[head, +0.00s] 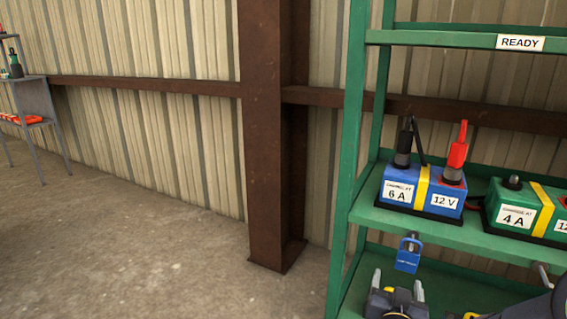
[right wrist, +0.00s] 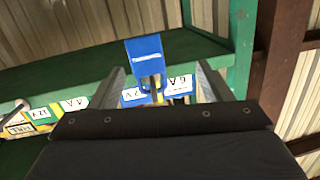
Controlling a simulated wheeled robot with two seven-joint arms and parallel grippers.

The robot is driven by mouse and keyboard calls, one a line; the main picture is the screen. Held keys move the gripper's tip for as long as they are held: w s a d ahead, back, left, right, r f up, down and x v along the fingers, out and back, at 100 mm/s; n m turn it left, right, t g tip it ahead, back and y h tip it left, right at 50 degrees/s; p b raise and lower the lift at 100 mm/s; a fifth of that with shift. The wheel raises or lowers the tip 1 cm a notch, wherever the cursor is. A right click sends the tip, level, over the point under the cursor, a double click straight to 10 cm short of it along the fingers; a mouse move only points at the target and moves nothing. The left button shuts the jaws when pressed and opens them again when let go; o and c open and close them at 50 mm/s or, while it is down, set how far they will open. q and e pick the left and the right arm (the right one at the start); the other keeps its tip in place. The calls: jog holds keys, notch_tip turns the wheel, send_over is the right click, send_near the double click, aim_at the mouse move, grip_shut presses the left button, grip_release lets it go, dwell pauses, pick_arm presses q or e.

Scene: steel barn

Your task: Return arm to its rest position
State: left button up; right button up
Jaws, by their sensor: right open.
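My right gripper (head: 398,283) is at the bottom of the head view, low in front of the green shelf rack (head: 340,200). Its two grey fingers stand apart with nothing between them that I can make out. A blue padlock-like tag (head: 407,260) hangs from a hook on the shelf edge, just above the fingers in the picture. In the right wrist view, the gripper's fingers (right wrist: 162,85) spread to either side of the blue tag (right wrist: 144,52). I cannot tell how far the tag is from them. My left gripper is not in view.
Another hook (head: 542,272) is on the shelf edge. A brown steel post (head: 270,130) stands left of the rack. The floor (head: 130,260) at left is clear.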

jog(key=s+a+r+n+g+y, duration=0.2)
jog(key=s+a+n+g+y, duration=0.1)
jog(key=s+a+y, duration=0.55)
jog(key=s+f+n+g+y, duration=0.1)
jog(key=s+g, duration=0.2)
jog(key=s, duration=0.5)
jog(key=s+f+g+y, duration=0.2)
jog(key=s+g, duration=0.1)
jog(key=s, duration=0.5)
notch_tip(320, 180, up, 37)
jog(key=p, duration=3.6)
jog(key=shift+s+d+f+g+p, duration=0.2)
jog(key=shift+d+g+p, duration=0.15)
jog(key=shift+d+g, duration=0.05)
jog(key=shift+h, duration=0.25)
